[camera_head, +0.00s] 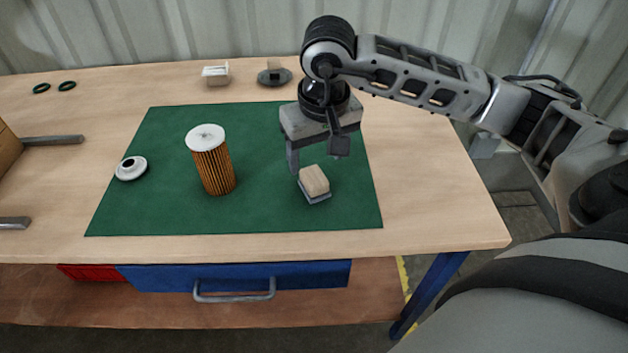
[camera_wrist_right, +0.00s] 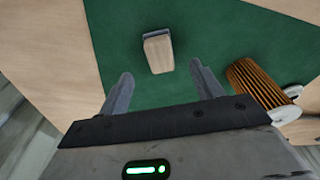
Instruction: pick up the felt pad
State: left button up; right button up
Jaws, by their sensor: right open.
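The felt pad (camera_head: 314,182) is a small block with a pale wood-coloured top and a grey underside. It lies on the green mat (camera_head: 260,212), toward its right side. It also shows in the right wrist view (camera_wrist_right: 158,53), just beyond the fingertips and between their lines. My right gripper (camera_head: 316,160) is open and empty, pointing down above and slightly behind the pad. Its two spread fingers also show in the wrist view (camera_wrist_right: 162,82). I see no contact between fingers and pad. My left gripper is not in view.
An upright orange pleated filter cartridge (camera_head: 214,167) with a white cap stands left of the pad. A white ring-shaped cap (camera_head: 131,168) lies farther left. Dark green rings (camera_head: 67,86), a white block (camera_head: 216,75) and a grey disc (camera_head: 274,78) lie at the back. The table's right side is clear.

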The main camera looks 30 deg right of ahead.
aim_at(314, 175)
jog(key=shift+w+d+f+p, duration=0.1)
jog(key=shift+w+f+p, duration=0.1)
jog(key=shift+f, duration=0.95)
jog(key=shift+w+a+f+p, duration=0.1)
jog(key=shift+w+f, duration=0.1)
jog(key=shift+f, duration=0.9)
jog(key=shift+w+d+f+p, duration=0.1)
jog(key=shift+w+f, duration=0.1)
jog(key=shift+f, duration=0.95)
jog(key=c, duration=1.2)
jog(key=shift+o, duration=0.2)
jog(key=shift+r, duration=0.15)
jog(key=shift+r, duration=0.3)
notch_tip(314, 175, up, 3)
jog(key=shift+f+b, duration=0.2)
jog(key=shift+b, duration=0.25)
jog(key=s+a+r, duration=0.6)
jog(key=s+r, duration=0.3)
jog(key=s, duration=0.3)
jog(key=shift+s+r+b, duration=0.3)
jog(key=shift+s+b, duration=0.05)
jog(key=shift+b, duration=0.05)
